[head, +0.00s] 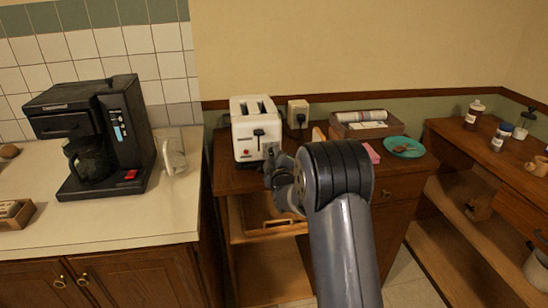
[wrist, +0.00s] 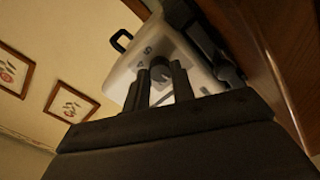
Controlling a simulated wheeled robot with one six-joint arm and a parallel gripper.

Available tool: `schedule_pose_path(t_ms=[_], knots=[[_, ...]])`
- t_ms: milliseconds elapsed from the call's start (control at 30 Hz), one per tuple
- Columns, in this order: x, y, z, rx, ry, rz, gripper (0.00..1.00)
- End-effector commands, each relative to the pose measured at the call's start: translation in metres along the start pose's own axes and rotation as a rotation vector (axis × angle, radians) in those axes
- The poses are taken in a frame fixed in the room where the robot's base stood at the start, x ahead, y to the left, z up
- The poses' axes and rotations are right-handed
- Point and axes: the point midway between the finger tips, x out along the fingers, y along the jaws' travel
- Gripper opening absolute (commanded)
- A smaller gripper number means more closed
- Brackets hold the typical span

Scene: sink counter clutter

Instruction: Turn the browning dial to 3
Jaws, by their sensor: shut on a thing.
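The white toaster (head: 243,143) stands on the wooden cabinet, with two slots on top, a black lever and a red button on its front. My gripper (head: 271,155) is at the toaster's lower right front. In the wrist view the toaster (wrist: 122,76) appears tilted, and my gripper's two dark fingers (wrist: 160,80) are shut on the grey browning dial (wrist: 160,67) between them. Small dark marks show on the white face around the dial. Which number the dial points to cannot be read. The dial is hidden by my gripper in the head view.
A wall outlet with a plug (head: 298,114), a box with a rolled paper (head: 366,124) and a teal plate (head: 416,141) are right of the toaster.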

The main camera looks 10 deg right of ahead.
Motion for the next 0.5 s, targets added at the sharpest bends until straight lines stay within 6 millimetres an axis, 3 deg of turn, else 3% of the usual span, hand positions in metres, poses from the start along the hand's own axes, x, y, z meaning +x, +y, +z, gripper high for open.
schedule_pose_path(t_ms=[500], knots=[[0.0001,-0.0044,0.0022,0.106,0.001,0.001,0.01]])
